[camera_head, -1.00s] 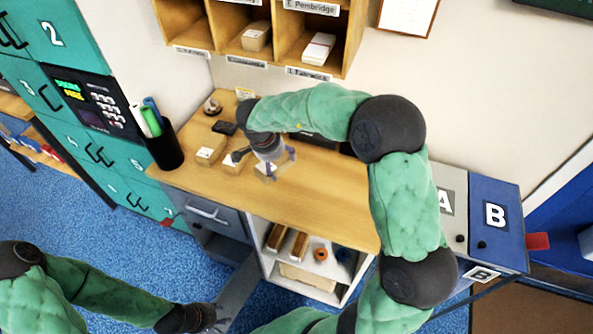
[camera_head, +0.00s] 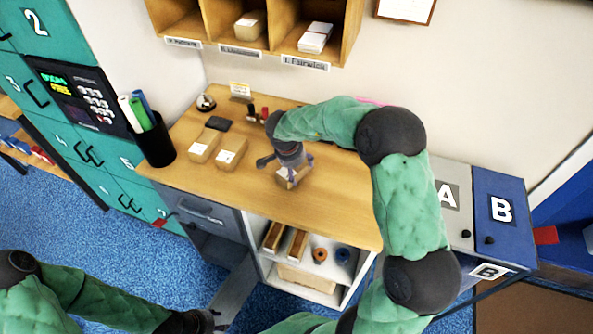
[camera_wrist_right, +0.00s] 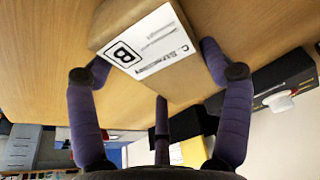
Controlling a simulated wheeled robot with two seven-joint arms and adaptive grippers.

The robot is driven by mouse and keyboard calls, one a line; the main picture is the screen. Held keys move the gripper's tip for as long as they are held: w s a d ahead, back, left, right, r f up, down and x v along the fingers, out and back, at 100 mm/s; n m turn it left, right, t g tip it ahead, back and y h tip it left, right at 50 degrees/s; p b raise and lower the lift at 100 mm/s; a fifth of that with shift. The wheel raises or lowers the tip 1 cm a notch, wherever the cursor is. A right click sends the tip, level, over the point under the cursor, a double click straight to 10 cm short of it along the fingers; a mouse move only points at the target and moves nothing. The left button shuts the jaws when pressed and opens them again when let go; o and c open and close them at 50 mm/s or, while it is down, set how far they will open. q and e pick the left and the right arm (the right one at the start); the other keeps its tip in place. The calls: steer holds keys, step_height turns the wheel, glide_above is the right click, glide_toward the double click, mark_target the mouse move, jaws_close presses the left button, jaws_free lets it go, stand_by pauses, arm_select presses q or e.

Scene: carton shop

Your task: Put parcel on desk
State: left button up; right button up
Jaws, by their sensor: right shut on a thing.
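A small brown parcel (camera_wrist_right: 160,50) with a white label marked B sits between the purple fingers of my right gripper (camera_wrist_right: 157,75) in the right wrist view. In the head view the same parcel (camera_head: 290,181) shows under my right gripper (camera_head: 292,172), over the middle of the wooden desk (camera_head: 330,206). The gripper is shut on it. I cannot tell whether the parcel touches the desk top. My left gripper (camera_head: 205,321) is low at the bottom edge, over the floor, only partly in view.
Two other labelled parcels, the left one (camera_head: 203,146) and the right one (camera_head: 230,153), lie on the desk. A pen cup (camera_head: 155,143), a bell (camera_head: 206,103) and a dark pad (camera_head: 218,124) are nearby. The desk's front right is clear. Pigeonholes (camera_head: 270,28) hang above.

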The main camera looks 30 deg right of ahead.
steer(key=shift+r, duration=0.15)
steer(key=shift+p, duration=0.3)
steer(key=o, duration=1.3)
steer(key=shift+c, duration=0.2)
steer(key=shift+b, duration=0.3)
steer(key=p+v, duration=0.4)
steer(key=v, duration=0.8)
